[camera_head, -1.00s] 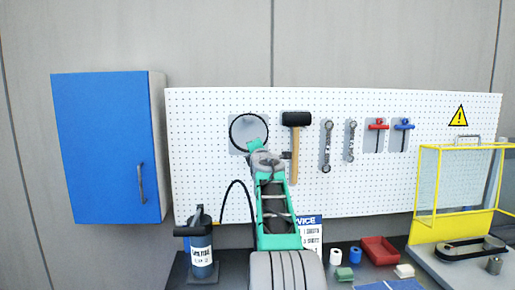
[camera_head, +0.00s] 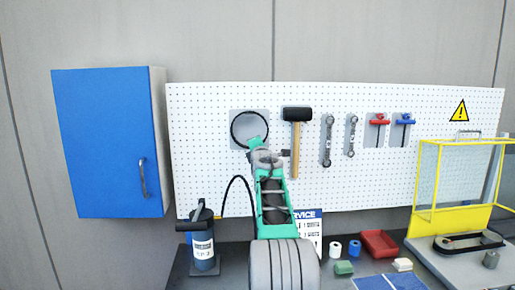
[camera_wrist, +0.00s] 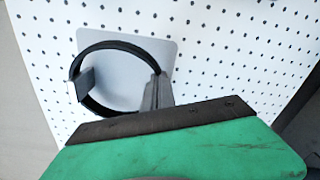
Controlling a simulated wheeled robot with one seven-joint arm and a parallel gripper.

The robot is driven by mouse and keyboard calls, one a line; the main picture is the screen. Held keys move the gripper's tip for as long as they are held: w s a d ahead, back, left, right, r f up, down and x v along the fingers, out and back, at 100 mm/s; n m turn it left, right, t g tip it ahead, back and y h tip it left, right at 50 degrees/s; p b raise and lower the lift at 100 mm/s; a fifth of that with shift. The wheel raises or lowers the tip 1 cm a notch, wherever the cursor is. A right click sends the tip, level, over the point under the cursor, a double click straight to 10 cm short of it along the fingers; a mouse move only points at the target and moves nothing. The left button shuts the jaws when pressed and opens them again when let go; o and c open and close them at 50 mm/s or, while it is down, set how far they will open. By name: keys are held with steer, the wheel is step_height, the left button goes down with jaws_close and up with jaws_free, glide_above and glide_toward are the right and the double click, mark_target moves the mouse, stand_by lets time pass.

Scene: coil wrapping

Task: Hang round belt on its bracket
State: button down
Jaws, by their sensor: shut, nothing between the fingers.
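The round belt (camera_head: 233,131) is a thin black loop against a grey backing plate (camera_head: 262,117) at the upper left of the pegboard. In the wrist view the belt (camera_wrist: 117,44) lies over the plate (camera_wrist: 164,50). A grey bracket peg (camera_wrist: 84,86) meets the loop's left side, and the belt appears to pass around it. My gripper (camera_wrist: 158,92) is shut and empty at the loop's right side, very close to the belt. I cannot tell whether it touches. In the head view my arm partly hides the loop's lower right.
A mallet (camera_head: 296,115), wrenches (camera_head: 327,140) and red and blue T-handle tools (camera_head: 377,122) hang to the right. A blue cabinet (camera_head: 105,145) is at the left. A dark bottle (camera_head: 203,248), a red tray (camera_head: 379,244) and a yellow guard frame (camera_head: 425,190) stand below.

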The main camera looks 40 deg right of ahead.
steer(key=c, duration=2.1)
jaws_free()
steer(key=shift+c, duration=0.2)
steer(key=o, duration=0.5)
